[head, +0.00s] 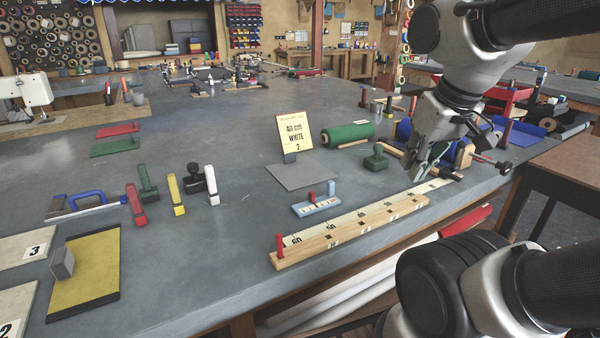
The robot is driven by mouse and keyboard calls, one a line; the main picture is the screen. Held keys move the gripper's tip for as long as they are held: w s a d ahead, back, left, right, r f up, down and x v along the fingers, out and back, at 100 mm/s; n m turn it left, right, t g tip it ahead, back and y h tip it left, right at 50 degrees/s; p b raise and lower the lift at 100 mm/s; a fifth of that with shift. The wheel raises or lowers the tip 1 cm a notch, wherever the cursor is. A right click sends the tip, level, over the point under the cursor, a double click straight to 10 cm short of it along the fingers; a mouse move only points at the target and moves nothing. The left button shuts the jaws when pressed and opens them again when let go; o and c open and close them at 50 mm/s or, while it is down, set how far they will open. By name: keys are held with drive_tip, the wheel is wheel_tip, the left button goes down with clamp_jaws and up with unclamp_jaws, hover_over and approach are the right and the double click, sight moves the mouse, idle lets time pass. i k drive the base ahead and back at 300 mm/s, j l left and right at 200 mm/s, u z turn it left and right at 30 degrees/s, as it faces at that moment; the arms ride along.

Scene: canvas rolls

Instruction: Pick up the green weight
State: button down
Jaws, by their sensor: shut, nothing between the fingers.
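A green weight (376,160) with a rounded knob on top stands upright on the grey table, just right of the grey sheet. My gripper (414,172) is over the table a little to the right of this weight, pointing down. Its fingers look shut with nothing held, and they appear apart from the weight. Another green piece with a handle (149,185) stands farther left, among the red, yellow and white pieces. Part of the table behind my gripper is hidden by it.
A wooden ruler rail (350,232) runs along the front edge, with a small blue block (314,205) behind it. Blue rolls and clamps crowd the right.

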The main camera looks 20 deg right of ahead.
sight(376, 162)
drive_tip(key=i+l+u, duration=0.15)
drive_tip(key=l, duration=0.45)
drive_tip(key=l+u, duration=0.1)
drive_tip(key=l, duration=0.5)
drive_tip(key=i+l+u, duration=0.15)
drive_tip(key=l, duration=0.45)
